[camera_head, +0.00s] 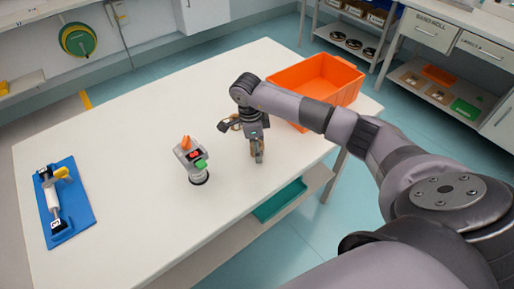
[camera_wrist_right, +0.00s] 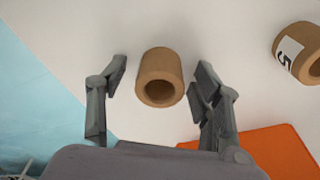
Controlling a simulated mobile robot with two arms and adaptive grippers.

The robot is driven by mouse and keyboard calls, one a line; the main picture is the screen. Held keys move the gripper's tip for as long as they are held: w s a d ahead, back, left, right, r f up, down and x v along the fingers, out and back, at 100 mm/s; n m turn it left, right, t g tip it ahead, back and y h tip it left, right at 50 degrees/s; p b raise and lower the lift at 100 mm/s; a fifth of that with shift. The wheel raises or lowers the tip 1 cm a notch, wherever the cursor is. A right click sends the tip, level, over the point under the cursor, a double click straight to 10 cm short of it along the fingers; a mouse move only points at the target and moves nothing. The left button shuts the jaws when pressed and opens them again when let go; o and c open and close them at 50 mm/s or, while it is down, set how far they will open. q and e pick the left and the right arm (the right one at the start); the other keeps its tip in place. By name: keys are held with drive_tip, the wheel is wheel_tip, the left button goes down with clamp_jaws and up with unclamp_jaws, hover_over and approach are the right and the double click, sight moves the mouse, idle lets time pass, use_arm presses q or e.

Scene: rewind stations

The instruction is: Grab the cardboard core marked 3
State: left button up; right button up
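A brown cardboard core (camera_wrist_right: 160,78) lies between the fingers of my right gripper (camera_wrist_right: 161,80) in the right wrist view, its hollow end toward the camera. The fingers are open, with a gap on both sides of it. No number shows on this core. A second core (camera_wrist_right: 297,52), with a white label reading 5, lies to the right. In the head view my right gripper (camera_head: 256,152) points down at the table, and its fingers and arm partly hide the brown cores. My left gripper is not in view.
An orange bin (camera_head: 318,84) stands on the white table (camera_head: 120,130) behind my right gripper. A blue mat (camera_head: 76,190) holds a yellow-handled tool.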

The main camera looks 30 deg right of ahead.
drive_tip(key=c, duration=1)
drive_tip(key=shift+o, duration=0.2)
drive_tip(key=shift+r, duration=0.15)
